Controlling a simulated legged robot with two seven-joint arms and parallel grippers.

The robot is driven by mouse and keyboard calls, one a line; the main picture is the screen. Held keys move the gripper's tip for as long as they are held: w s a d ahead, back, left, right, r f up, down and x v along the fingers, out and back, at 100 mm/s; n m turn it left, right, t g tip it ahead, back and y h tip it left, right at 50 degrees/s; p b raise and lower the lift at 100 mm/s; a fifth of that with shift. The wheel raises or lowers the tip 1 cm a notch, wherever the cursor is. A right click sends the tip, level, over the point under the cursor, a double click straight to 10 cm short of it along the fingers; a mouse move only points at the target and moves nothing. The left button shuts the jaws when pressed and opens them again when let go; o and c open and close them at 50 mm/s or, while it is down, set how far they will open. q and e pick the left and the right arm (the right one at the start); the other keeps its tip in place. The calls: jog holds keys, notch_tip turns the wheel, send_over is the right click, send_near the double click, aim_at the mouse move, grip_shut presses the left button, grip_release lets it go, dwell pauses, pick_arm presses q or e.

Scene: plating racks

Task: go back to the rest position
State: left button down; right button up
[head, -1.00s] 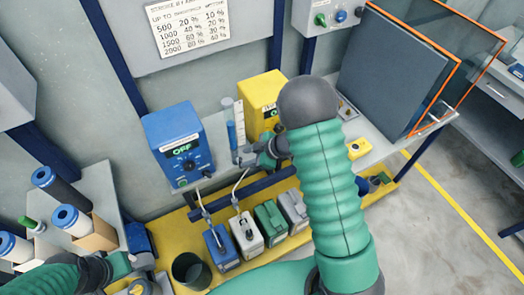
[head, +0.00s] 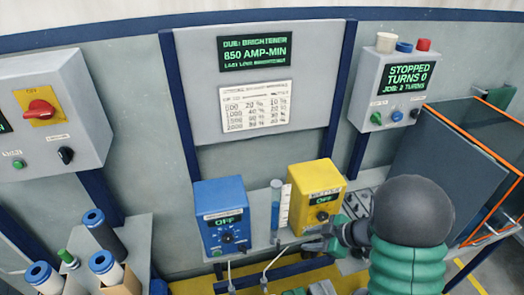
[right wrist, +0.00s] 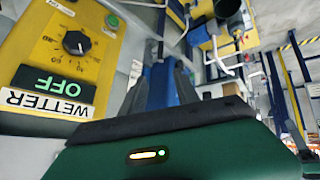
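My right gripper (head: 310,242) is low and just in front of the yellow dosing box (head: 315,195), right of the blue cylinder (head: 275,210). In the right wrist view, its two dark fingers (right wrist: 160,95) stand apart. Something blue shows behind the gap; nothing is clearly held. The yellow box (right wrist: 75,45) is close on the left there, with an OFF display and a WETTER label. My left gripper is not in the head view.
A blue box (head: 222,220) reading OFF stands left of the yellow one. Blue-capped cylinders (head: 105,235) stand at lower left. A grey control box with a red knob (head: 40,107) hangs at left. An orange-edged panel (head: 470,140) is at right, beside a STOPPED display (head: 405,76).

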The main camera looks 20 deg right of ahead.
jog(key=w+r+m+t+h, duration=0.2)
jog(key=w+r+m+h, duration=0.1)
jog(key=w+m+h, duration=0.1)
jog(key=s+a+m+g, duration=0.3)
jog(key=s+a, duration=0.2)
jog(key=s, duration=0.3)
jog(key=s+a+f+m+g+h, duration=0.1)
jog(key=s+a+m+g, duration=0.2)
jog(key=s, duration=0.5)
jog(key=shift+a+f+m, duration=0.15)
jog(key=shift+a+m, duration=0.55)
jog(key=shift+a, duration=0.4)
jog(key=shift+a, duration=0.15)
